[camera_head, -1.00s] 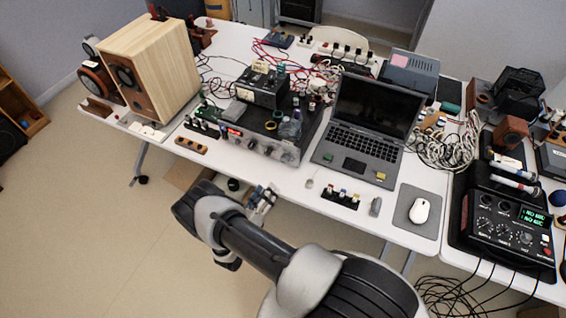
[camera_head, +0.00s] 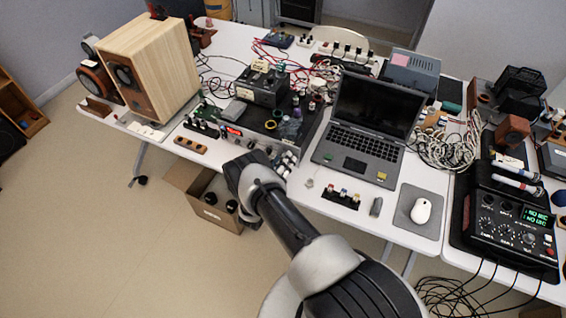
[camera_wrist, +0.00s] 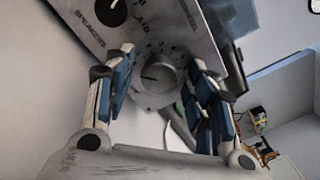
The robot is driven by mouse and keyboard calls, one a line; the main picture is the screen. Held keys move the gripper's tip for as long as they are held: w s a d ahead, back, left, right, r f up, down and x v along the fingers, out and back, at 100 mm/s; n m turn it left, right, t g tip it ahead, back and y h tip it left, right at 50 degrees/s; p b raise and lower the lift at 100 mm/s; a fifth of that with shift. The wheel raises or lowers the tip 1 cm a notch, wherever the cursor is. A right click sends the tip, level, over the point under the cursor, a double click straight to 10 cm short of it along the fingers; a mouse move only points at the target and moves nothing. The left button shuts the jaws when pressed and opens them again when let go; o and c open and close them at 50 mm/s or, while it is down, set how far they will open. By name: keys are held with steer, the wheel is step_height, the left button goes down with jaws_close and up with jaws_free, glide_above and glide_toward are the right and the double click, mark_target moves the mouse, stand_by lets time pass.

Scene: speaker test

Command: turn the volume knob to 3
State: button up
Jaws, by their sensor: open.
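The volume knob (camera_wrist: 158,77) is a round grey dial on a silver panel in the wrist view. Small numbers ring it; its exact setting is too small to read surely. My gripper (camera_wrist: 164,58) is open, with one finger to each side of the knob and gaps showing between. In the head view my gripper (camera_head: 284,162) is at the front of the amplifier (camera_head: 243,139), hiding the right part of its panel and the knob.
A second, black knob (camera_wrist: 115,8) marked SPEAKERS is at the wrist view's upper left. In the head view a laptop (camera_head: 362,135) stands right of the amplifier, a wooden speaker (camera_head: 165,65) left. A cardboard box (camera_head: 207,205) is below the table edge.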

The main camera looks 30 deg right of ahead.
steer(key=shift+c, duration=0.3)
steer(key=c, duration=1)
steer(key=shift+m+b, duration=0.3)
steer(key=shift+m, duration=0.1)
steer(key=m+b, duration=0.2)
steer(key=m, duration=0.1)
steer(key=m+b, duration=0.2)
steer(key=m, duration=0.2)
steer(key=m+b, duration=0.1)
steer(key=m, duration=0.3)
steer(key=shift+m+b, duration=0.95)
steer(key=shift+m, duration=1.15)
